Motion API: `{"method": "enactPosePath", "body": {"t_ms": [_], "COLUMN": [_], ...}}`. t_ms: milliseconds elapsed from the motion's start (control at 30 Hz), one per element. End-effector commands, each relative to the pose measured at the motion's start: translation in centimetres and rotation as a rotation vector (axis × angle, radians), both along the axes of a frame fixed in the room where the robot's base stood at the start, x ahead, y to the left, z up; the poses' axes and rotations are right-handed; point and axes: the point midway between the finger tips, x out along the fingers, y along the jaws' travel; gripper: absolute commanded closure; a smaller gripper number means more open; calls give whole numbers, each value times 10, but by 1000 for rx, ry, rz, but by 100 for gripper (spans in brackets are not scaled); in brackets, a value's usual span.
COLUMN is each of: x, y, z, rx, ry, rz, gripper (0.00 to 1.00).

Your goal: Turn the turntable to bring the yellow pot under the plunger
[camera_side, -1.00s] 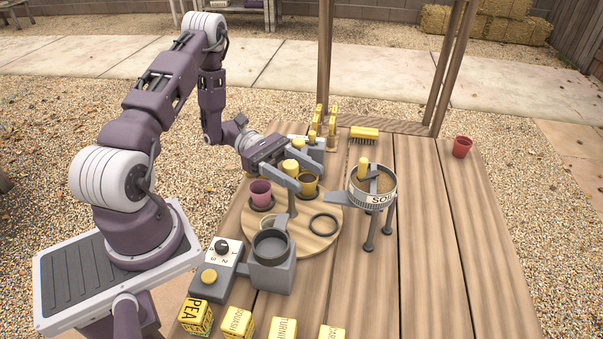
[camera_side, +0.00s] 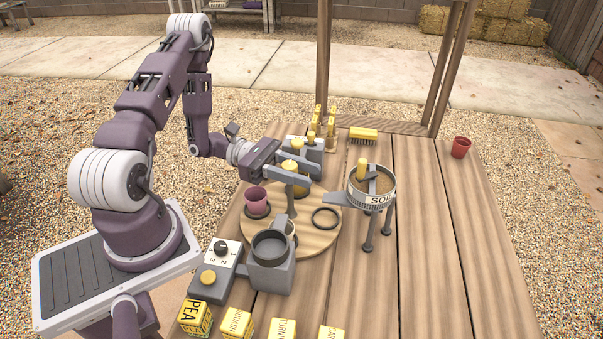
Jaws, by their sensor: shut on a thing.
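The round wooden turntable (camera_side: 318,240) lies on the table. A mauve pot (camera_side: 256,199) stands at its left. The yellow pot (camera_side: 301,187) is at its back, mostly hidden behind the plunger's grey arm. The plunger (camera_side: 290,166) has a yellow knob and stands over the turntable; its lower end is hard to make out. My gripper (camera_side: 304,172) reaches in from the back left and is shut at the yellow pot, with the grip itself partly hidden. An empty dark ring (camera_side: 325,219) is at the turntable's right.
A soil sieve (camera_side: 372,188) on legs stands right of the turntable. A grey cup holder (camera_side: 271,270) and a dial box (camera_side: 222,258) stand in front. Seed blocks (camera_side: 237,324) line the near edge. A brush (camera_side: 363,134) and a red pot (camera_side: 461,147) lie farther back.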

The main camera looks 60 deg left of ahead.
Motion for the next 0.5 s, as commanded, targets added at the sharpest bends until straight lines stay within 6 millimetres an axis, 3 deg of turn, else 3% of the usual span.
{"method": "enactPosePath", "body": {"t_ms": [200, 233, 300, 333, 500], "x": [0, 0, 0, 0, 0], "y": [0, 0, 0, 0, 0], "z": [0, 0, 0, 0, 0], "rx": [1, 1, 1, 1, 0], "ry": [-1, -1, -1, -1, 0], "rz": [0, 0, 0, -1, -1], "gripper": [100, 64, 51, 47, 47]}}
